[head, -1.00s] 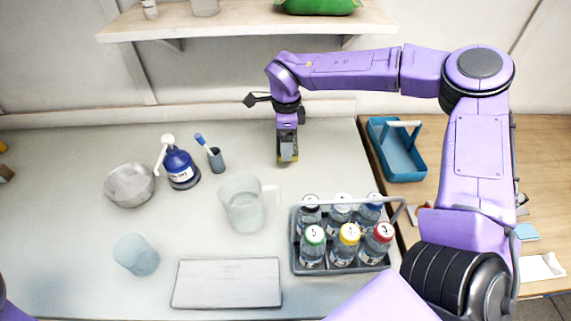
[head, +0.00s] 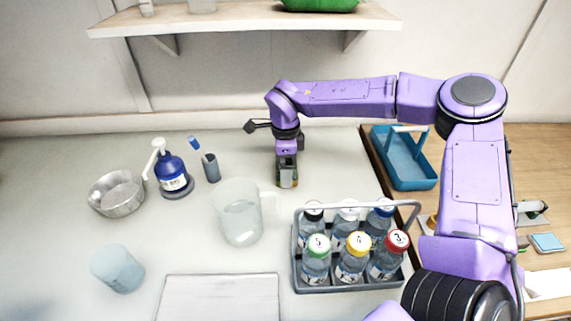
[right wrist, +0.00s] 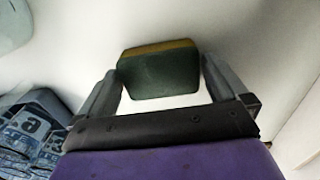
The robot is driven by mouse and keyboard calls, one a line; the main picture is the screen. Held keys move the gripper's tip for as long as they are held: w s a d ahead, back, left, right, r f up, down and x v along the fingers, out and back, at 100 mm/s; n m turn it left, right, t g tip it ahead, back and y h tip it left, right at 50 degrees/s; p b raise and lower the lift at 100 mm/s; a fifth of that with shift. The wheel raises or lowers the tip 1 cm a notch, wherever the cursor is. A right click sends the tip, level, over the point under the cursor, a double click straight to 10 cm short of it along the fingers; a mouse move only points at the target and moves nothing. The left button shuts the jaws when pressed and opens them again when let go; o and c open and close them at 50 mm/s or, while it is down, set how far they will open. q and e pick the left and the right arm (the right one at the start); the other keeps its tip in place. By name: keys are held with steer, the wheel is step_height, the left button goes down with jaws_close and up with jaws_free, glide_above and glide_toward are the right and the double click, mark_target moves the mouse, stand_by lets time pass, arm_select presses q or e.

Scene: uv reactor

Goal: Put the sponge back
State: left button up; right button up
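The sponge (right wrist: 158,75), dark green with a yellow-brown layer, sits between the fingers of my right gripper (right wrist: 162,82) in the right wrist view. Both fingers appear to press on its sides. In the head view, my right gripper (head: 287,180) points down at the back of the grey-white table, right of the dark cup, with the sponge mostly hidden between its fingers. Whether the sponge touches the table is hard to tell. My left gripper is not in view.
A blue tray (head: 405,172) with a handle stands right of the gripper. A bottle rack (head: 355,284) and a jug (head: 238,215) stand in front. A pump bottle (head: 172,172), dark cup (head: 211,168), metal bowl (head: 105,205), bluish cup (head: 118,268) and white board (head: 218,298) are leftward. A shelf (head: 245,22) hangs above.

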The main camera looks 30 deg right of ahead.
steer(key=shift+r, duration=0.3)
step_height(320, 180, up, 7)
steer(key=shift+r+b, duration=0.15)
steer(key=shift+b, duration=0.25)
step_height(320, 180, down, 7)
steer(key=shift+f+p, duration=0.2)
steer(key=shift+p, duration=0.3)
step_height(320, 180, up, 8)
steer(key=p, duration=0.7)
steer(key=shift+s+f+p, duration=0.1)
steer(key=shift+f+p, duration=0.1)
steer(key=shift+p, duration=0.1)
steer(key=shift+r+p, duration=0.4)
steer(key=shift+p, duration=0.05)
